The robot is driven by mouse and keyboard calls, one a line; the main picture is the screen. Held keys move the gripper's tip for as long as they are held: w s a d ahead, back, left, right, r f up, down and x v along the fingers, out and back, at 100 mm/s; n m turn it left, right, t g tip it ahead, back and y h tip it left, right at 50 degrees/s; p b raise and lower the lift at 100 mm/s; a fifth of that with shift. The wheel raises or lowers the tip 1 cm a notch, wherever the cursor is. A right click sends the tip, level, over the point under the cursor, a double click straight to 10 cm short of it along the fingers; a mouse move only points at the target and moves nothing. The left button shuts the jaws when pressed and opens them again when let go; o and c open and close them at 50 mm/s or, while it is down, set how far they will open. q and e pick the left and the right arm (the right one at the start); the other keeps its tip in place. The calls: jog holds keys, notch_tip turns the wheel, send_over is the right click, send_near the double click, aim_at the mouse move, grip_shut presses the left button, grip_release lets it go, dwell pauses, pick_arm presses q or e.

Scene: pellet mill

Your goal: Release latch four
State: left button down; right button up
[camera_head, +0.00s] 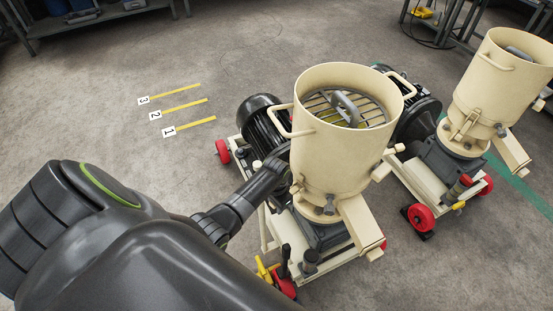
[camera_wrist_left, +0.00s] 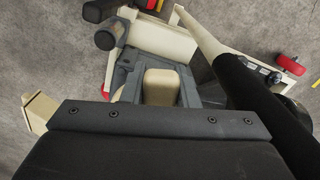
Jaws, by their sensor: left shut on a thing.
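The near pellet mill has a cream hopper (camera_head: 340,140) on a dark grey base, with small dark latch fittings (camera_head: 329,207) around its lower rim. My left gripper (camera_head: 284,158) reaches in from the left and sits close against the left side of the hopper. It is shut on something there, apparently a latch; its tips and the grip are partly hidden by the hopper. In the left wrist view a cream block (camera_wrist_left: 160,84) shows just beyond the gripper's dark housing, between grey parts. No number on a latch can be read. My right gripper is in neither view.
A second cream pellet mill (camera_head: 495,85) stands to the right. Three yellow floor strips (camera_head: 184,107) with number cards lie at left, on clear floor. Red wheels (camera_head: 223,151) and a yellow lever (camera_head: 263,270) stick out low on the near mill. A shelf (camera_head: 90,18) stands at the back left.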

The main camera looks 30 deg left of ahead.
pick_arm(q)
jog(key=shift+r+g+p, duration=0.4)
dwell(0.3)
jog(key=c, duration=1.1)
grip_release()
jog(key=shift+r, duration=0.15)
jog(key=r+p, duration=0.3)
jog(key=p, duration=0.1)
jog(key=r+p, duration=0.2)
jog(key=shift+w+d+r, duration=0.1)
jog(key=shift+w+r, duration=0.15)
jog(key=shift+r, duration=0.1)
jog(key=shift+w+r+p, duration=0.2)
jog(key=shift+r+p, duration=0.35)
jog(key=shift+w+r+p, duration=0.15)
jog(key=shift+r+p, duration=0.35)
jog(key=shift+r, duration=0.05)
